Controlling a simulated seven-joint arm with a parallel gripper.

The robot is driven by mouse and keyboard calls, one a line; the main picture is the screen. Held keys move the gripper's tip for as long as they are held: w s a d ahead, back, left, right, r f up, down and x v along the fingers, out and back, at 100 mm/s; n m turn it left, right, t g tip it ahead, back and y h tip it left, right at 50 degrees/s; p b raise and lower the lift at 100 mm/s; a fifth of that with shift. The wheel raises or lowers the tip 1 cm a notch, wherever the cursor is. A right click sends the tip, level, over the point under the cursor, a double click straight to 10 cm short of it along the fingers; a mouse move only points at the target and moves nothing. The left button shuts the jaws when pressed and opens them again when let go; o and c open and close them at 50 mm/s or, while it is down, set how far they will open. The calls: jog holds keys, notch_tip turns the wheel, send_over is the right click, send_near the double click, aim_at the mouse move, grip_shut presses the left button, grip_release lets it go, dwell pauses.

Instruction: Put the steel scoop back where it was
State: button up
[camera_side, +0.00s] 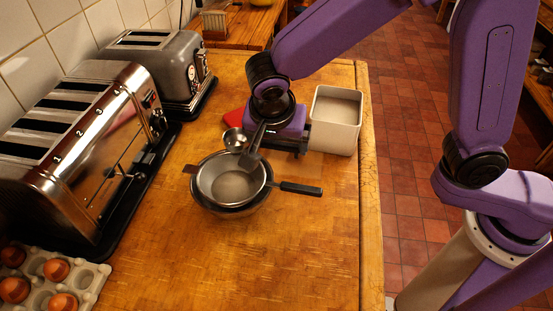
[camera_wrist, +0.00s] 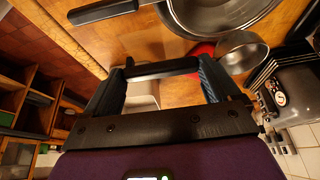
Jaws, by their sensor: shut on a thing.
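The steel scoop (camera_side: 236,139) is a small round metal cup just behind the sieve in the side view. In the wrist view its bowl (camera_wrist: 242,52) shows right of my fingers, and a dark handle lies across between them. My gripper (camera_side: 258,143) is shut on the scoop, low over the wooden counter. The fingers also show in the wrist view (camera_wrist: 166,70). I cannot tell whether the scoop touches anything below. A red item (camera_side: 234,118) lies behind the scoop, partly hidden by my gripper; it also shows in the wrist view (camera_wrist: 201,49).
A steel sieve (camera_side: 231,184) with a black handle rests on a bowl in front of my gripper. A cream square container (camera_side: 336,121) stands close on the right. Two toasters (camera_side: 112,150) and an egg tray (camera_side: 88,290) line the left. The front right counter is clear.

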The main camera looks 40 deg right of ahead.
jog(key=shift+n, duration=0.3)
jog(key=w+d+f, duration=0.1)
jog(key=d+f, duration=0.1)
jog(key=d, duration=0.1)
jog(key=w+d+f, duration=0.1)
jog(key=d+f, duration=0.2)
jog(key=w+d+f, duration=0.1)
jog(key=d+f, duration=0.1)
jog(key=d, duration=0.1)
jog(key=shift+w+d+f, duration=0.1)
jog(key=shift+w+f, duration=0.2)
jog(key=shift+f, duration=2.2)
jog(key=shift+f, duration=0.15)
jog(key=o, duration=0.7)
jog(key=shift+c, duration=0.2)
